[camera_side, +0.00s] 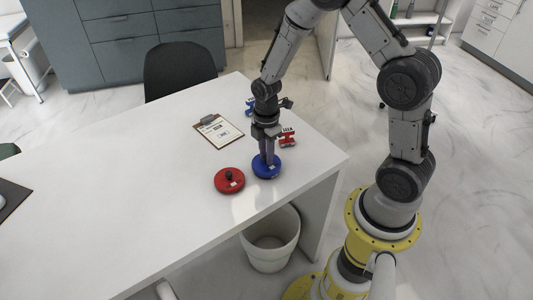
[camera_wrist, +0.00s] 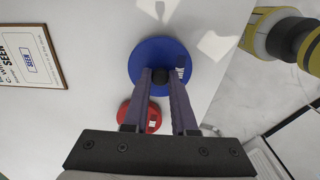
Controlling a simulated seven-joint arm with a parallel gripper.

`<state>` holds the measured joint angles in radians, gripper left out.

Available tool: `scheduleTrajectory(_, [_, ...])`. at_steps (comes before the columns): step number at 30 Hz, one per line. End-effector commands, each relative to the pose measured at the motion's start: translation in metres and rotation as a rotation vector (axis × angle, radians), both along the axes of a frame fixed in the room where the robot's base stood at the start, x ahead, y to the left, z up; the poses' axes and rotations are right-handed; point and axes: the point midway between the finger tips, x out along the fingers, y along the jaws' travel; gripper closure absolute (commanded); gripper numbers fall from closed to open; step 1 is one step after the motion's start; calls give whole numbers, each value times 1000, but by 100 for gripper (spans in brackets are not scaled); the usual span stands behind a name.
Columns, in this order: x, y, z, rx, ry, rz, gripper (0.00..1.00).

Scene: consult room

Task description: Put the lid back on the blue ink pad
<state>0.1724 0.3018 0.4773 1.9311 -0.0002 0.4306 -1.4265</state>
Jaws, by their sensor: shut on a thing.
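My gripper (camera_wrist: 167,74) is shut on this knob, so I take the disc to be the blue lid. Whether the ink pad is directly under the lid, and whether the lid touches it, I cannot tell. No separate open blue pad shows in either view.
A red round pad (camera_side: 229,186) with a black knob stands just left of the blue disc. A red stamp (camera_side: 288,138) and a blue one (camera_side: 250,107) are farther back, near a clipboard (camera_side: 218,131). The table's left half (camera_side: 110,190) is mostly clear.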

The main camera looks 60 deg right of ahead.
Motion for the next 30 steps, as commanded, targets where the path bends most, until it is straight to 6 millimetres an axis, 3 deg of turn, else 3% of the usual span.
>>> scheduleTrajectory(7, [0,0,0,0,0,0,100])
scheduleTrajectory(8, [0,0,0,0,0,0,70])
scheduleTrajectory(13, [0,0,0,0,0,0,40])
scheduleTrajectory(19, [0,0,0,0,1,0,40])
scheduleTrajectory(24, [0,0,0,0,1,0,11])
scheduleTrajectory(30, [0,0,0,0,1,0,10])
